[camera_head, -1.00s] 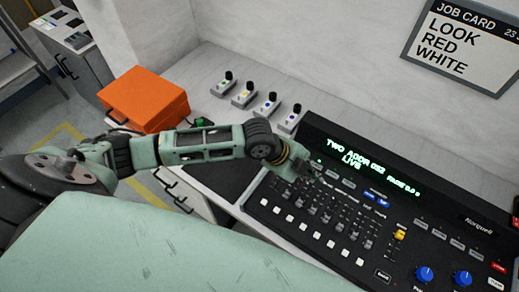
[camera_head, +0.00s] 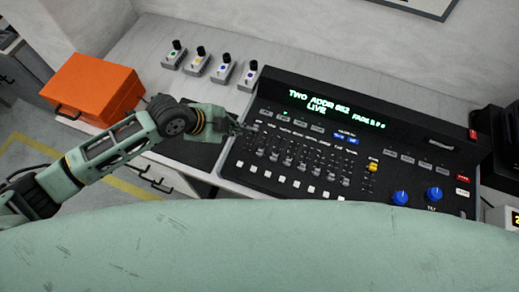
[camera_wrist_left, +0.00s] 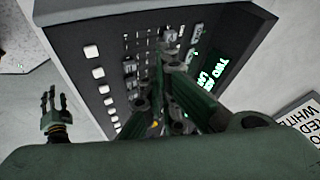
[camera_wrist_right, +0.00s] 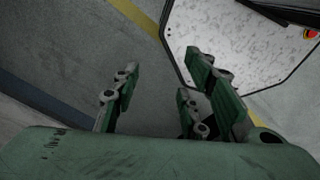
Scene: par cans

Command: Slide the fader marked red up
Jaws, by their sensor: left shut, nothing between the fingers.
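Below the display is a row of several faders (camera_head: 300,165), with pale square buttons (camera_head: 283,184) nearer me. The fader markings are too small to read, so I cannot tell which is marked red. My left gripper (camera_head: 240,128) is shut and empty, over the console's upper left end. In the left wrist view its fingers (camera_wrist_left: 168,62) cover part of the fader area; contact cannot be told. My right gripper (camera_wrist_right: 165,78) is open and empty, with floor behind it.
An orange case (camera_head: 93,90) stands left of the console. Several small knob boxes (camera_head: 222,70) line the back of the desk. A yellow fader-like cap (camera_head: 373,166) and blue knobs (camera_head: 400,198) are on the console's right part. A job card shows partly in the left wrist view (camera_wrist_left: 298,118).

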